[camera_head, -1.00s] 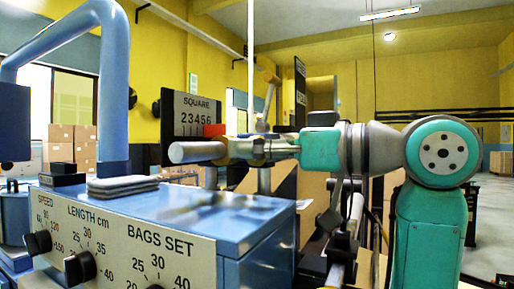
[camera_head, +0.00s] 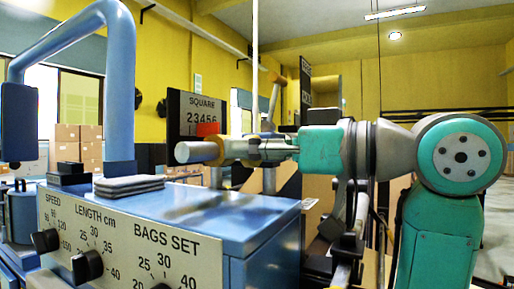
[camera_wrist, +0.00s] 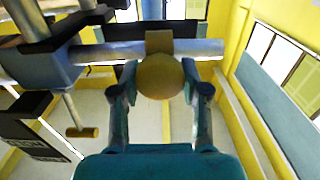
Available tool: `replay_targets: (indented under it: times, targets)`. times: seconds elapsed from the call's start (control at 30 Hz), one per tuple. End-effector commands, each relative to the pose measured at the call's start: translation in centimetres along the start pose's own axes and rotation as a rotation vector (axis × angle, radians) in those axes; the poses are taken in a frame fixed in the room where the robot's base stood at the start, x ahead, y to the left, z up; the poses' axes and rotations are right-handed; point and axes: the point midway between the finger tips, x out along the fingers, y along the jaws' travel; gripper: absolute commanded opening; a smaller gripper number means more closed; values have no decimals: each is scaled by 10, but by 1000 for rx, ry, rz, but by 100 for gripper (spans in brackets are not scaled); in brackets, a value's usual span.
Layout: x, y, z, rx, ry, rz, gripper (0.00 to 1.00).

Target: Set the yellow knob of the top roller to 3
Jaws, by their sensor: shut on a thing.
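The yellow knob (camera_wrist: 160,76) is a round yellow piece on the grey top roller (camera_wrist: 205,48) in the wrist view. My gripper (camera_wrist: 160,84) is shut on it, one finger on each side. In the head view my gripper (camera_head: 274,150) reaches from the right to the roller (camera_head: 196,152), whose grey end points left. The knob there is partly covered by my fingers. Behind the roller stands a dark plate with a grey SQUARE scale (camera_head: 200,112) numbered 2 to 6. A red pointer (camera_head: 208,129) sits just below the scale, near the 5.
A blue machine housing (camera_head: 215,215) with SPEED, LENGTH and BAGS SET dials is below the roller. A folded grey stack (camera_head: 128,185) lies on it beside a blue bent tube (camera_head: 121,80). In the wrist view a rod with a yellowish end (camera_wrist: 82,131) is left of my gripper.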

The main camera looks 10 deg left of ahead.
Motion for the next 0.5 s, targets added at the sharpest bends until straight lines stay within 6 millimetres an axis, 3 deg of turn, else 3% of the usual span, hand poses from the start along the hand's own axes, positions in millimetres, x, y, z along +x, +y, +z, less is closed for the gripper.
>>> replay_targets:
  times: [0.03, 0.07, 0.17, 0.5]
  targets:
    - [0, 0, 0, 0, 0, 0, 0]
    - [0, 0, 0, 0, 0, 0, 47]
    - [0, 0, 0, 0, 0, 0, 70]
    - [-2, 1, 0, 0, 0, 1, 70]
